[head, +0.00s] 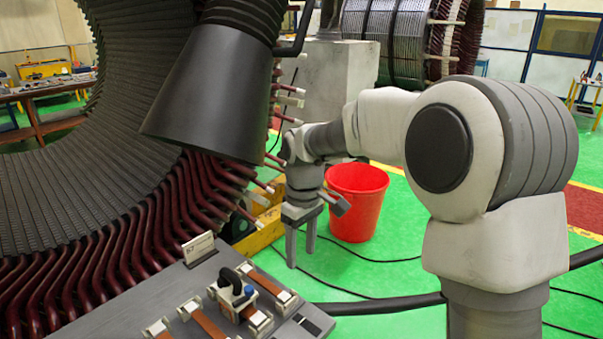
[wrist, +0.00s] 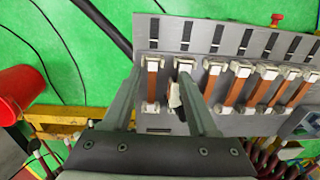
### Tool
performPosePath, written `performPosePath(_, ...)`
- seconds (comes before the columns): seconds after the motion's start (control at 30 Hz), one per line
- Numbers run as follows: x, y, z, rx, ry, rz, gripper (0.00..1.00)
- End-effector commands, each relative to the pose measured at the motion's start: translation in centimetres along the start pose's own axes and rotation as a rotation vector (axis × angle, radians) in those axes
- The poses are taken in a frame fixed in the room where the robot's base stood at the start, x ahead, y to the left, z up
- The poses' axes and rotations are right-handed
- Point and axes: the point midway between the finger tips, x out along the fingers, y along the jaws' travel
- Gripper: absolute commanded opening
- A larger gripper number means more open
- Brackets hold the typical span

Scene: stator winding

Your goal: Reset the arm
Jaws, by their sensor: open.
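My gripper (head: 301,256) is open and points down at the end of my arm. In the head view it shows behind the grey panel (head: 110,322) and left of the red bucket. In the wrist view the two fingers of my gripper (wrist: 160,76) stand apart, with part of the panel (wrist: 212,125) seen between and beyond them. Nothing is clearly held. A pale piece (wrist: 174,95) shows between the fingers, partly hidden by the right one; it looks to be on the panel below.
The panel carries several copper-coloured strips in clamps and a black-handled tool (head: 236,287) with a blue knob. The large stator (head: 110,120) with dark red coil ends fills the left. A red bucket (head: 357,205) stands on the green floor. A black cone-shaped part (head: 215,90) hangs above.

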Motion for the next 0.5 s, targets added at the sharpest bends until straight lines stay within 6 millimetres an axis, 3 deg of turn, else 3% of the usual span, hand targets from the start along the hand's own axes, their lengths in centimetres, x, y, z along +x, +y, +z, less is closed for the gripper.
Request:
performPosePath(0.3, -6.0, -0.9, 7.0, 0.200, 0.081, 0.122, 0.59)
performPosePath(0.5, -8.7, -2.2, 12.4, 0.358, 0.159, 0.185, 0.59)
